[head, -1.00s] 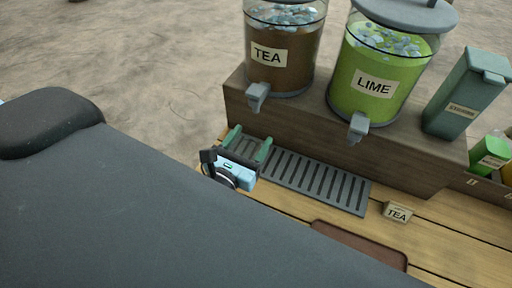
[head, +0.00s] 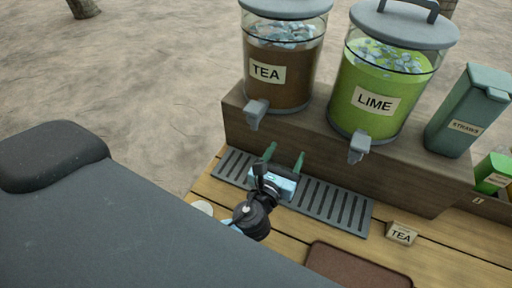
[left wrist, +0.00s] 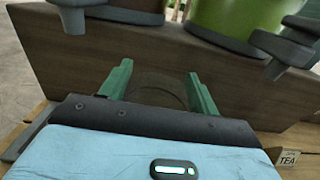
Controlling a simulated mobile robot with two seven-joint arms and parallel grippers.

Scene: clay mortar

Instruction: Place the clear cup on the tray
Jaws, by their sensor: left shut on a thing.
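My left gripper (head: 284,157) is over the grey slatted drip grate, in front of the dispensers, with its two green fingers pointing at the wooden stand. In the left wrist view a faint see-through round shape, the clear cup (left wrist: 158,88), shows between the fingers (left wrist: 158,76). The gripper is shut on it. The cup can hardly be made out in the head view, and I cannot tell whether it touches the grate. The brown tray (head: 358,268) lies at the lower right, apart from the gripper, its lower part cut off. My right gripper is not in view.
Tea (head: 283,85) and lime (head: 385,85) dispensers stand on the wooden stand (head: 310,140), their taps overhanging the drip grate (head: 335,205). A straw box (head: 465,115) is at right. A pale disc (head: 203,207) is at left.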

